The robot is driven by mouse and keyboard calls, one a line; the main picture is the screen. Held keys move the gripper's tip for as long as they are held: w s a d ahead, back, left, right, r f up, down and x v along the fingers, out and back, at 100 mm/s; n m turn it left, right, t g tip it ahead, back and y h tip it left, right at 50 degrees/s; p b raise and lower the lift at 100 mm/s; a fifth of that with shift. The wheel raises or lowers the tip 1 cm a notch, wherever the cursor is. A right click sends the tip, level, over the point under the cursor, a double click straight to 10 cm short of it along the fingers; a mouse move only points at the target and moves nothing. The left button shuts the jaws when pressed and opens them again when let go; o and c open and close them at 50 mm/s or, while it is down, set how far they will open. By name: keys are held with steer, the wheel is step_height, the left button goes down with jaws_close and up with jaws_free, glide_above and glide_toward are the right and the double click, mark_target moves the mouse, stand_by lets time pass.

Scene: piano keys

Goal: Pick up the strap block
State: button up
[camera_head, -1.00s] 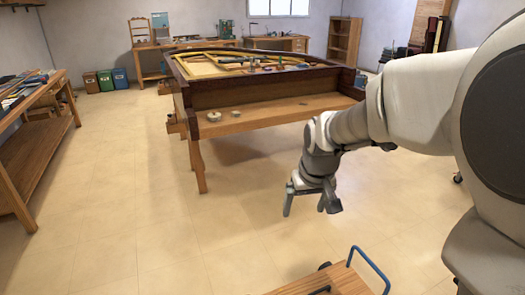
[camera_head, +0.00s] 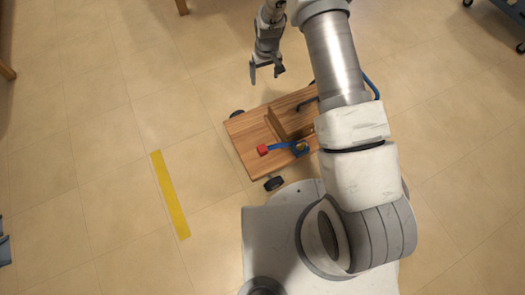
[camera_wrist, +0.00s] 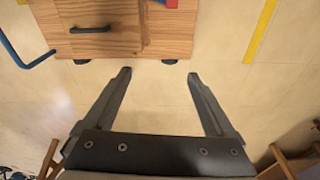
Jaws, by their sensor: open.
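A small red block (camera_head: 262,150) with a blue strap (camera_head: 283,145) lies on a low wooden cart (camera_head: 243,141); this looks like the strap block. The strap runs right to a darker blue piece beside my arm. In the wrist view, a bit of red (camera_wrist: 171,4) and blue (camera_wrist: 190,4) shows at the top edge, cut off by the frame. My gripper (camera_head: 267,74) is open and empty, beyond the cart's far edge and apart from the block. In the wrist view its fingers (camera_wrist: 159,76) are spread over bare floor.
The cart has an upright wooden divider (camera_head: 275,124), a dark handle (camera_wrist: 90,29) and a blue push bar (camera_wrist: 22,60). A yellow floor strip (camera_head: 170,195) lies left of it. The floor around is mostly clear. A blue wheeled frame (camera_head: 500,18) stands at the upper right.

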steer(key=s+f+n+g+b, duration=0.1)
steer(key=s+f+b, duration=0.15)
steer(key=f, duration=1.15)
steer(key=s+f+b, duration=0.2)
steer(key=s+f, duration=0.2)
steer(key=f, duration=0.9)
steer(key=b, duration=0.4)
glide_above(263, 148)
step_height(263, 148, down, 11)
steer(key=shift+w+r, duration=0.1)
steer(key=shift+w, duration=0.05)
steer(key=shift+s+a+f+b, duration=0.1)
steer(key=shift+f+b, duration=0.7)
steer(key=shift+f, duration=0.7)
steer(key=shift+s+f+b, duration=0.1)
steer(key=shift+f+b, duration=0.65)
steer(key=shift+f, duration=0.75)
steer(key=shift+r, duration=0.1)
jaws_close()
